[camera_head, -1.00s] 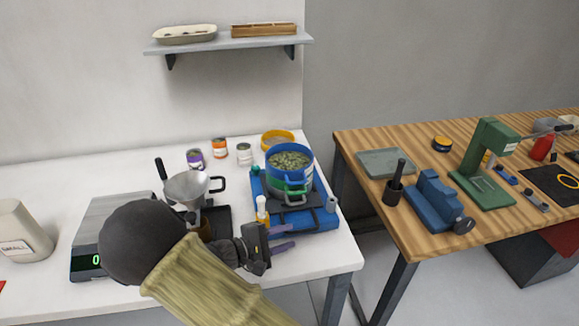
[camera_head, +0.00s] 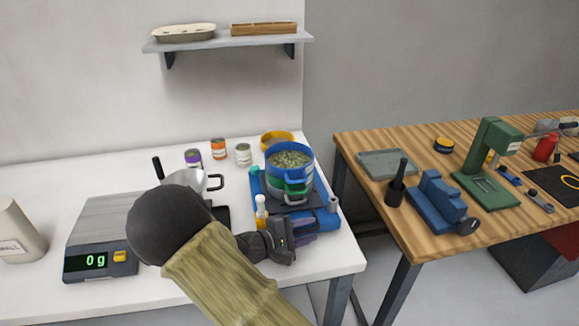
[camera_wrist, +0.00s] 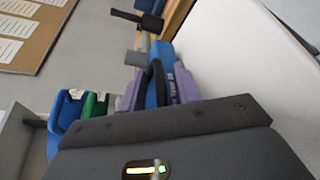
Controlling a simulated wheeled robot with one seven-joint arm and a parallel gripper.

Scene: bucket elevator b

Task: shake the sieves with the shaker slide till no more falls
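The blue sieve (camera_head: 290,172) holds grey-green pieces and sits on top of the green sieve (camera_head: 296,188). Both stand on the dark carriage of the blue shaker (camera_head: 257,205) at the table's right end. In the wrist view the blue sieve (camera_wrist: 66,110) and green sieve (camera_wrist: 96,105) show at the left. My gripper (camera_head: 309,231) is at the shaker's front, its purple fingers spread. In the wrist view a black handle (camera_wrist: 154,84) and blue shaker parts show between my gripper's fingers (camera_wrist: 160,88). I cannot tell whether the fingers touch the handle.
A scale (camera_head: 100,262) reads 0 g. A wooden bench (camera_head: 408,222) with tools is beyond a gap at right.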

